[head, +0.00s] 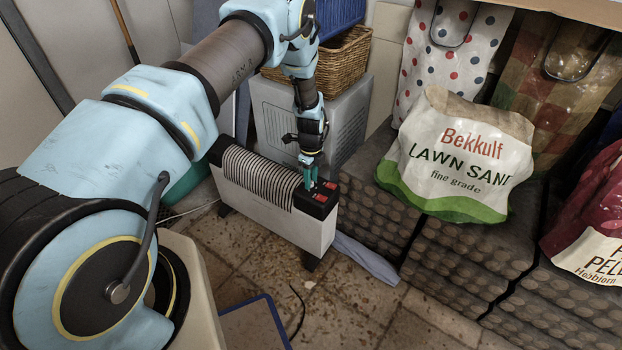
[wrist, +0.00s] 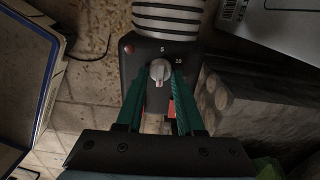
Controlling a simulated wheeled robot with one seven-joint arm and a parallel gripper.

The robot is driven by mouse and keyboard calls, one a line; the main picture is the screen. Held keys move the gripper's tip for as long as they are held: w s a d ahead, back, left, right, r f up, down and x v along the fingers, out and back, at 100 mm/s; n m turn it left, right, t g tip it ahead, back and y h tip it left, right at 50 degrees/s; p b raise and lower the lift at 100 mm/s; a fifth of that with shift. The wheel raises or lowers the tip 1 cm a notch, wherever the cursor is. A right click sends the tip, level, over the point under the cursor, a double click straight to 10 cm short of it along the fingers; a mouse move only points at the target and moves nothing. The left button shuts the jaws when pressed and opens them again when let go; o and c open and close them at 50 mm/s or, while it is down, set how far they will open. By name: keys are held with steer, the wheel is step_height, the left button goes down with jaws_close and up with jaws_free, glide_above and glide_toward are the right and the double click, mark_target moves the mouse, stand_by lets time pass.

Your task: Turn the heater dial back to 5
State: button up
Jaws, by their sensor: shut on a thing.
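The heater (head: 262,218) is a white body with ribbed fins and a black control panel on its near end. In the wrist view the heater dial (wrist: 160,70) is a light grey knob on the black panel (wrist: 142,50). A 5 is printed above it and a 10 at its upper right. My gripper (head: 309,177) reaches down onto the panel from above. Its green fingers are on either side of the dial and shut on it. In the head view the gripper hides the dial.
Red switches (head: 329,185) show on the panel. A grey cabinet with a wicker basket (head: 345,62) stands behind the heater. A lawn sand bag (head: 462,155) lies on stacked dark blocks at right.

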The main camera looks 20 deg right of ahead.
jaws_close()
